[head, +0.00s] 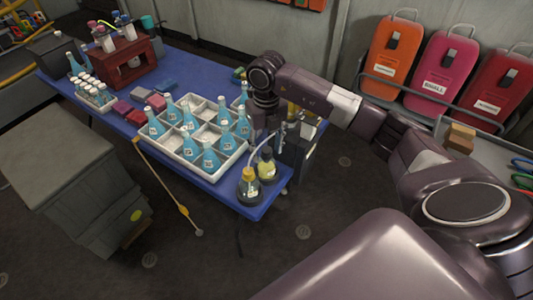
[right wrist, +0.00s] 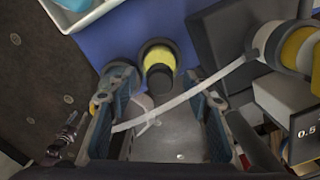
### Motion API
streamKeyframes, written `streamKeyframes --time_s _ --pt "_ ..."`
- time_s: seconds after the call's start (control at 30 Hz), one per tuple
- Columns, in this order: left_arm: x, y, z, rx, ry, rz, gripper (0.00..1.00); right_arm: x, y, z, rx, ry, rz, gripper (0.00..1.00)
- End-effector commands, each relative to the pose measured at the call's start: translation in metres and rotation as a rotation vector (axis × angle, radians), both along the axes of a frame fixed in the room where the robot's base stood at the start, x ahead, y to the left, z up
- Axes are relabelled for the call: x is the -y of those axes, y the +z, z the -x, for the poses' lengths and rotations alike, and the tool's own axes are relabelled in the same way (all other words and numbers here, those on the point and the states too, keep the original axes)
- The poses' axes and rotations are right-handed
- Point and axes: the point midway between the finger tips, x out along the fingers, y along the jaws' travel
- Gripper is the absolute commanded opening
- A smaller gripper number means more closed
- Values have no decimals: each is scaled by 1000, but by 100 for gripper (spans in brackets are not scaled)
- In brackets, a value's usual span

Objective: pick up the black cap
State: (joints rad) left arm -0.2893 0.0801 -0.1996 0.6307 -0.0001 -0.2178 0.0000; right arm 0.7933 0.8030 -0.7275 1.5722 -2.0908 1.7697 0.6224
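The black cap (right wrist: 160,79) sits on a small bottle with yellow contents (right wrist: 158,58), between the fingers of my right gripper (right wrist: 163,92) in the right wrist view. The gripper is open, with a finger on each side and gaps to the cap. In the head view, the bottle (head: 268,169) stands near the front right corner of the blue table (head: 262,208). My right gripper (head: 281,137) is close beside and above it there. My left gripper is not in view.
A yellow-capped flask (head: 249,187) stands close to the bottle, nearer the table edge. A white divided crate (head: 187,150) of blue bottles is to the left. A dark box-like device (head: 297,150) stands to the right. A pale strip (right wrist: 190,95) crosses the wrist view.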

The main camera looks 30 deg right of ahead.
Motion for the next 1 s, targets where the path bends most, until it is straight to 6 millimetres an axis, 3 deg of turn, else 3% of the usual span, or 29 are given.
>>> streamKeyframes --time_s 0.27,0.67,0.87,1.0 --pt "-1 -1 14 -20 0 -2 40 0 0 0 0 0 0 15" --pt "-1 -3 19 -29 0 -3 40 0 5 -1 2 -1 0 15" --pt "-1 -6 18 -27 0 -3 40 0 27 -1 5 0 0 15" --pt "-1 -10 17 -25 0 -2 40 0 60 -2 8 0 1 15"
